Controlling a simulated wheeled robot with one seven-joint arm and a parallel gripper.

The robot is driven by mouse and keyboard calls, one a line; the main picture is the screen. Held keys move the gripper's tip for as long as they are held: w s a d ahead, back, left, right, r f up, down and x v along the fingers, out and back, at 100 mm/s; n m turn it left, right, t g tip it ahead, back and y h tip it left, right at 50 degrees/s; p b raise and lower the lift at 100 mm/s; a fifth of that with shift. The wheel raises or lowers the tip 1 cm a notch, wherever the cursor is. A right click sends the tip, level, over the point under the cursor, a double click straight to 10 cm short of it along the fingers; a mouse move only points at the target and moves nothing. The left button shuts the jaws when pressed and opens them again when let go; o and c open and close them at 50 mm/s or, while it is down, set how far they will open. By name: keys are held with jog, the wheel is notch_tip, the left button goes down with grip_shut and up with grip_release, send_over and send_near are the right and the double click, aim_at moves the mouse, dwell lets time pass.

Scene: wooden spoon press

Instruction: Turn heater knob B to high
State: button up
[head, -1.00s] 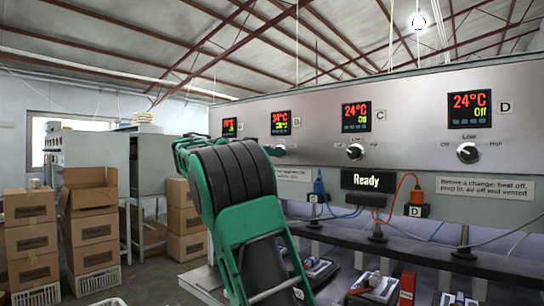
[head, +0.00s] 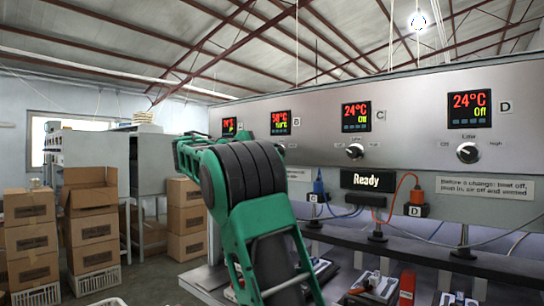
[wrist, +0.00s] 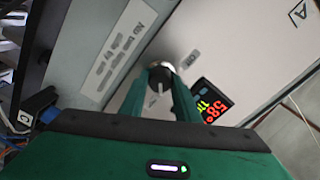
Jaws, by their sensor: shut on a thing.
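Heater knob B (wrist: 160,74) is a black knob with a pale pointer line, set on the silver panel in the wrist view. My gripper (wrist: 164,84) is shut on it, with one green finger on each side. In the head view my arm hides most of the knob and the gripper. Display B (head: 280,122) is lit with red digits that seem to read in the fifties; it also shows in the wrist view (wrist: 212,101), where it looks like 58. The scale marks around the knob are too small or covered to read its setting.
To the right are knob C (head: 355,151) and knob D (head: 468,152), with their displays at 24°C, Off. A black sign (head: 368,180) reads Ready. Cables and plugs hang below the panel. Cardboard boxes (head: 90,228) stand at the left.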

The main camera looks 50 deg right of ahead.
jog(key=shift+w+a+f+m, duration=0.2)
jog(key=shift+w+m, duration=0.1)
jog(key=shift+m, duration=0.8)
jog(key=o, duration=1)
jog(key=shift+o, duration=0.2)
jog(key=shift+s, duration=0.15)
jog(key=shift+r, duration=0.1)
jog(key=a, duration=1)
jog(key=shift+s+a, duration=0.35)
